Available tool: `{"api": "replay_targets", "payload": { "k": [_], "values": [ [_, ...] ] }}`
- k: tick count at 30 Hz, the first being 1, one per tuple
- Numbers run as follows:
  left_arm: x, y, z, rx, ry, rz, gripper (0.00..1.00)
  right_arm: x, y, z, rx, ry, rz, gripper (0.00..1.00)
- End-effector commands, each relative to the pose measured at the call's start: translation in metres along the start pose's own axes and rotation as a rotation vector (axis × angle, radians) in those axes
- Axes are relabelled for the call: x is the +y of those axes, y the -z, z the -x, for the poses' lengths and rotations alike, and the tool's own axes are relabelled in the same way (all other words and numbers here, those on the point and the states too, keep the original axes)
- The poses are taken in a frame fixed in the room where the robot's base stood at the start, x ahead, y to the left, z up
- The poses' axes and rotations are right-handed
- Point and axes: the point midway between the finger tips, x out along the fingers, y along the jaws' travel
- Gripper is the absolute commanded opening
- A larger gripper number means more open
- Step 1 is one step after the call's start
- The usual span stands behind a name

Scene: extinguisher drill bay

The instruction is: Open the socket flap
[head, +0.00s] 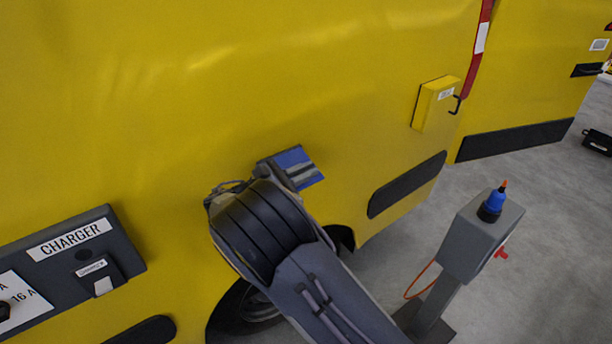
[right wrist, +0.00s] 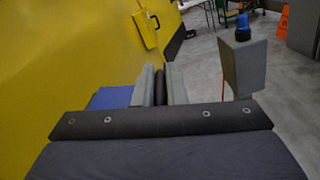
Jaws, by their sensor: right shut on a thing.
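The blue socket flap (head: 298,165) is on the side of the yellow vehicle, with a greyish band across it. It also shows as a blue patch in the right wrist view (right wrist: 108,97), just left of my fingers. My right gripper (right wrist: 160,88) is at the flap, its two grey fingers shut on a narrow dark bar (right wrist: 160,84) that appears to be the flap's handle. In the head view my right wrist hides the fingertips and the flap's lower left part. I cannot tell how far the flap stands from the vehicle's side. My left gripper is out of view.
A grey post box (head: 483,238) with a blue plug (head: 493,204) on top stands right of my arm. A dark charger panel (head: 75,245) is at the lower left. A yellow box (head: 435,103) is fixed to the vehicle, upper right. Grey floor is open at the right.

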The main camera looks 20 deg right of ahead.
Motion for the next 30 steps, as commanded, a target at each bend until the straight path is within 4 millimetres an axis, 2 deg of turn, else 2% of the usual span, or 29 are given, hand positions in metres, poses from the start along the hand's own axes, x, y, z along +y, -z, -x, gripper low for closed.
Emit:
{"api": "replay_targets", "payload": {
  "k": [3,9,28,29,30],
  "values": [
    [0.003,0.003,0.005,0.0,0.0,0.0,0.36,0.006,-0.009,0.0,0.001,-0.003,-0.006,0.0],
    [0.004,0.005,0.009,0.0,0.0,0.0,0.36,0.01,-0.015,0.0,0.002,-0.005,-0.007,0.0],
    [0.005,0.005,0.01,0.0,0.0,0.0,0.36,0.013,-0.016,0.001,0.007,-0.009,-0.007,0.0],
    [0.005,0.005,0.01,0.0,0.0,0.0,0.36,0.013,-0.016,0.001,0.007,-0.009,-0.006,0.12],
    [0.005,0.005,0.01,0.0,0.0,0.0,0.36,0.013,-0.016,0.001,0.007,-0.009,-0.006,0.18]
  ]
}}
